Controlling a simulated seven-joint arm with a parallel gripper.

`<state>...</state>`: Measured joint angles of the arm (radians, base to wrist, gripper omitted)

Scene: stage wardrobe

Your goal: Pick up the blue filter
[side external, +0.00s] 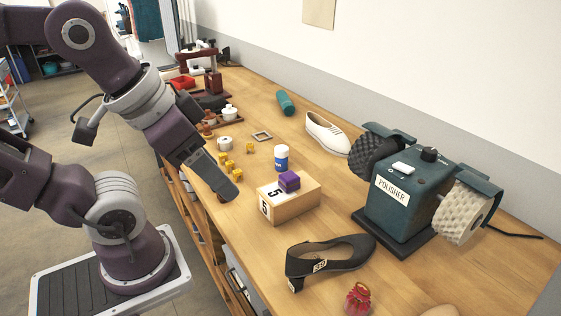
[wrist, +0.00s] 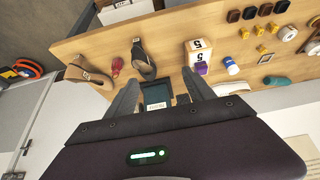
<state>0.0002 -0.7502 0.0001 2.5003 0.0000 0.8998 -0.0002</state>
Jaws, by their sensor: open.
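A small white cylinder with a blue band (side external: 281,157) stands upright on the bench behind the numbered box; it also shows in the wrist view (wrist: 232,66), right of the fingers. A small flat square frame (side external: 262,136) lies further back, at the right in the wrist view (wrist: 265,57); it looks grey, and I cannot tell whether it holds blue. I cannot tell which of these is the blue filter. My gripper (side external: 229,190) is above the bench, left of the box. In the wrist view its two fingers (wrist: 160,92) are apart with nothing held between them.
A wooden box (side external: 290,205) marked 5 carries a purple block (side external: 289,181). Several yellow pieces (side external: 226,163) lie left of the cylinder. A black shoe (side external: 330,256), a red object (side external: 358,299), a polisher (side external: 405,195), a white shoe (side external: 327,134) and a teal roll (side external: 285,103) stand around.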

